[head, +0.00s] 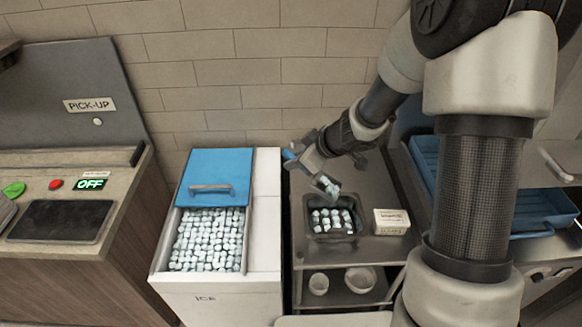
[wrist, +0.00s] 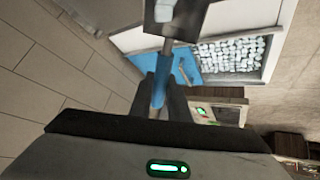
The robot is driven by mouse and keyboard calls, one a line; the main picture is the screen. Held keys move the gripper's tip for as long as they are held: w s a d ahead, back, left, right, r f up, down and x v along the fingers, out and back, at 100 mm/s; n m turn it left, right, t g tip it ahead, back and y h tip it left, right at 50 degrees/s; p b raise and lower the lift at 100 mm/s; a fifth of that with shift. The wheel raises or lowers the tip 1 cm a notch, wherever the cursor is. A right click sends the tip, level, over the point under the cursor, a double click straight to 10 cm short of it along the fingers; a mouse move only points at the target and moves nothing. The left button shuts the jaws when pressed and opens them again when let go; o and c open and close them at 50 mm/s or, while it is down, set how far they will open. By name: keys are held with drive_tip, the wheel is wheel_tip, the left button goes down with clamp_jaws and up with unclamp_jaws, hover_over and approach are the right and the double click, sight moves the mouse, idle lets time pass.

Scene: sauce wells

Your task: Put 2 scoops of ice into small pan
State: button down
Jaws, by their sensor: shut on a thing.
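My gripper (head: 300,153) is shut on the blue handle of a scoop; the handle (wrist: 160,88) shows between the fingers (wrist: 159,97) in the wrist view. The metal scoop head (wrist: 176,20) is tilted above the back of the small dark pan (head: 316,204) in the head view. A pale ice piece shows at the scoop's mouth; how much ice it holds is unclear. Several ice cubes (head: 331,222) lie in the pan. The white ice bin (head: 262,225), marked ICE, stands left of the pan, full of ice cubes (head: 208,240). Its blue lid (head: 215,170) covers only the back part.
A small labelled box (head: 391,221) stands right of the pan on the metal counter. Two bowls (head: 359,280) sit on the shelf below. A blue tray (head: 530,205) lies at the right, partly behind my arm. A pick-up station (head: 60,220) is at the left.

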drive_tip(key=shift+s+d+r+t+y+b, duration=0.4)
drive_tip(key=shift+d+r+y+b, duration=0.25)
drive_tip(key=shift+b, duration=1.35)
drive_tip(key=shift+s+d+r+t+y+b, duration=0.25)
drive_tip(key=shift+d+r+t+y+b, duration=0.4)
drive_tip(key=shift+b, duration=1.3)
drive_tip(key=s+d+r+y+b, duration=0.1)
drive_tip(key=d+r+t+y+b, duration=0.1)
drive_tip(key=shift+s+d+r+m+b, duration=0.1)
drive_tip(key=shift+s+d+m+b, duration=0.2)
drive_tip(key=shift+s+b, duration=0.1)
drive_tip(key=shift+s+d+r+t+y+b, duration=0.25)
drive_tip(key=shift+d+r+t+y+b, duration=0.1)
drive_tip(key=shift+d+r+t+y, duration=0.25)
drive_tip(key=shift+a+r+p, duration=0.1)
drive_tip(key=shift+r+p, duration=0.05)
drive_tip(key=shift+p, duration=0.15)
